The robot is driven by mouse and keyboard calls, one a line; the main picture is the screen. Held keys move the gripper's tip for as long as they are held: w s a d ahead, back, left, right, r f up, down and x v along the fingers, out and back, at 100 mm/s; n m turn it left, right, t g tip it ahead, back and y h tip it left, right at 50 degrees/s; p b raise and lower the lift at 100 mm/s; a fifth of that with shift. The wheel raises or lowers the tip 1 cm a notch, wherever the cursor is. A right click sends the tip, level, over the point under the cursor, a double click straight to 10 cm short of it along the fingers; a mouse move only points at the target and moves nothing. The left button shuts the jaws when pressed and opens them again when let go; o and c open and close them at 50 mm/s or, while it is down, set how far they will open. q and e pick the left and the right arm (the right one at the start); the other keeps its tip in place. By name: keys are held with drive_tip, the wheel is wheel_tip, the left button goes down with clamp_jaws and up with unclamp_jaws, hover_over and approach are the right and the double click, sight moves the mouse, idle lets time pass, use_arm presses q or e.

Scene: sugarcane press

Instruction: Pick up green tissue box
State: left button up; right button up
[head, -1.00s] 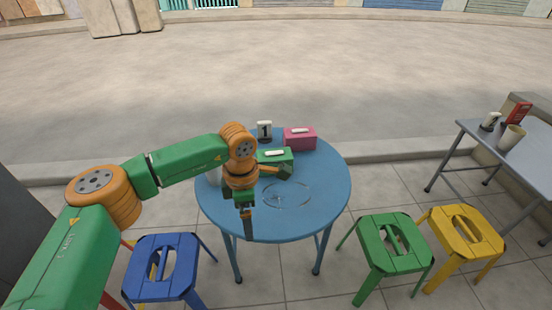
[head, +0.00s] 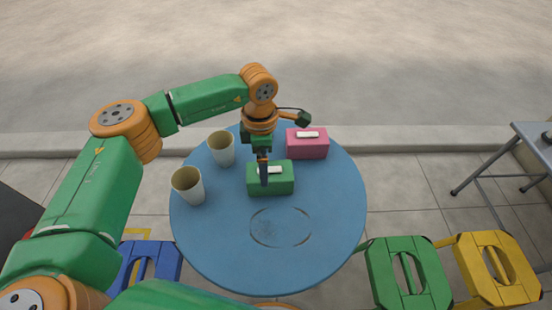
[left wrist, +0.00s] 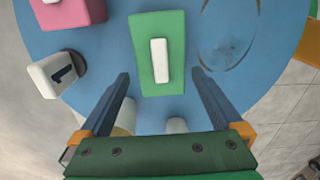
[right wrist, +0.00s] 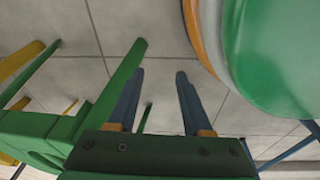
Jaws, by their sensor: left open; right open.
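The green tissue box (head: 283,183) with a white tissue strip on top sits on the round blue table. My left gripper (head: 263,180) points down over its left part in the head view. In the left wrist view the left gripper (left wrist: 160,73) is open and empty, and the near end of the green tissue box (left wrist: 143,50) appears between its fingertips. Whether the fingertips are beside or still above the box cannot be told. My right gripper (right wrist: 160,75) is open and empty below the table level, over the tiled floor; it is outside the head view.
A pink tissue box (head: 306,147) stands behind and right on the blue table (head: 325,225). Two beige cups (head: 188,186) stand at the left. A white number marker (left wrist: 55,72) shows in the left wrist view. Green (head: 408,270) and yellow stools (head: 497,265) stand at the right.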

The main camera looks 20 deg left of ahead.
use_arm(q)
drive_tip(key=shift+w+f, duration=0.1)
drive_tip(key=shift+w, duration=0.15)
drive_tip(key=f, duration=0.2)
drive_tip(key=f+b, duration=0.1)
drive_tip(key=f, duration=0.4)
drive_tip(key=shift+s+d+b, duration=0.2)
drive_tip(key=shift+s+b, duration=0.1)
drive_tip(key=shift+b, duration=0.05)
drive_tip(key=shift+r, duration=0.2)
drive_tip(key=c, duration=1.2)
